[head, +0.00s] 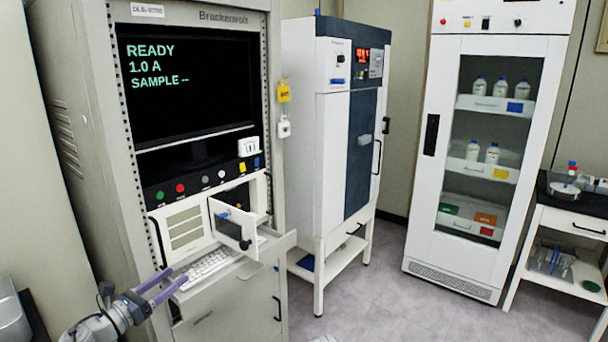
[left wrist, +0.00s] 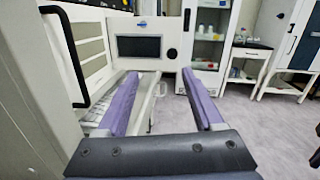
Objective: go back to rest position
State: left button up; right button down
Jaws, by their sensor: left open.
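My left gripper (head: 160,284) is at the lower left of the head view, in front of the grey instrument rack (head: 95,120). Its two purple fingers are apart, with nothing between them. In the left wrist view the open fingers (left wrist: 165,105) point towards a small open door with a dark window (left wrist: 139,47). In the head view this small door (head: 231,223) stands open on the rack, above a pulled-out keyboard shelf (head: 208,268). The fingers are close to the shelf's left end; I cannot tell whether they touch it. My right gripper is not in view.
The rack's screen (head: 185,80) reads "READY 1.0 A SAMPLE --". A white and dark blue machine (head: 305,130) stands behind it. A glass-door cabinet (head: 425,180) holds bottles and trays. A small table (head: 570,222) stands at the right. The grey floor (head: 370,300) between them is clear.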

pick_arm(q)
jog(key=w+r+n+t+y, duration=0.35)
jog(key=w+n+y, duration=0.3)
jog(key=n, duration=0.45)
jog(key=d+f+n+g+y, duration=0.35)
jog(key=f+n+y, duration=0.4)
jog(key=n, duration=0.75)
jog(key=s+d+f+n+g+h, duration=0.2)
jog(key=s+d+f+n+g, duration=0.8)
jog(key=d+f, duration=0.5)
jog(key=s+d+f+n+g+h, duration=0.1)
jog(key=s+d+f+g, duration=0.2)
jog(key=s, duration=0.5)
jog(key=s+d+f+g, duration=0.1)
jog(key=s+d+g, duration=0.3)
jog(key=s+d, duration=0.3)
notch_tip(320, 180, up, 13)
jog(key=a+p, duration=0.1)
jog(key=p, duration=1.2)
jog(key=shift+s+a+r+t+p, duration=0.2)
jog(key=shift+a+t+p, duration=0.1)
jog(key=shift+a+p, duration=0.1)
